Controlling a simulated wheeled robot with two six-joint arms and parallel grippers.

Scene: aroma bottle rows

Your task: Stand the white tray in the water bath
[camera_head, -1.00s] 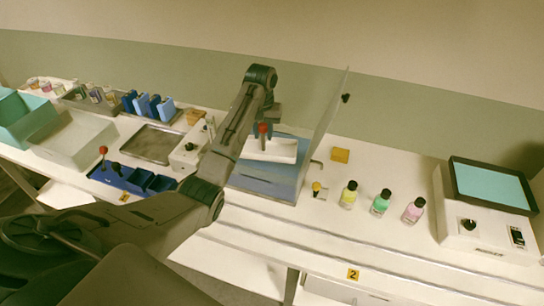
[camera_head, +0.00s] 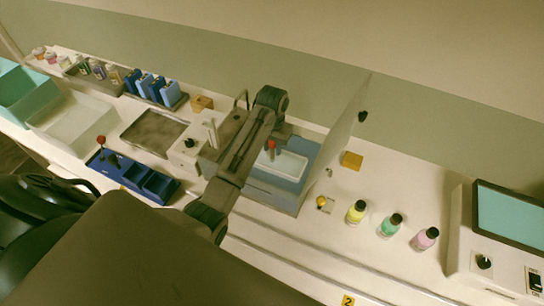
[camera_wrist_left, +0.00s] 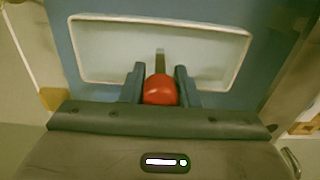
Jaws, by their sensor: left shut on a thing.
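The white tray (camera_head: 290,166) is a shallow rectangle with a red knob (camera_head: 270,145) on its handle. It is over or inside the blue-lined water bath (camera_head: 272,196), with blue showing around it. I cannot tell whether it touches the bath floor. The bath's clear lid (camera_head: 343,125) stands open on its right. My left gripper (camera_head: 272,138) is shut on the red knob. In the left wrist view its two fingers (camera_wrist_left: 160,82) hold the knob (camera_wrist_left: 160,91), with the tray (camera_wrist_left: 110,50) level beyond. My right gripper is out of view.
A blue rack (camera_head: 158,186) and a grey-topped device (camera_head: 153,133) are left of the bath. Yellow (camera_head: 356,212), green (camera_head: 390,225) and pink (camera_head: 426,239) bottles stand to its right. A teal-topped device (camera_head: 510,217) is at far right.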

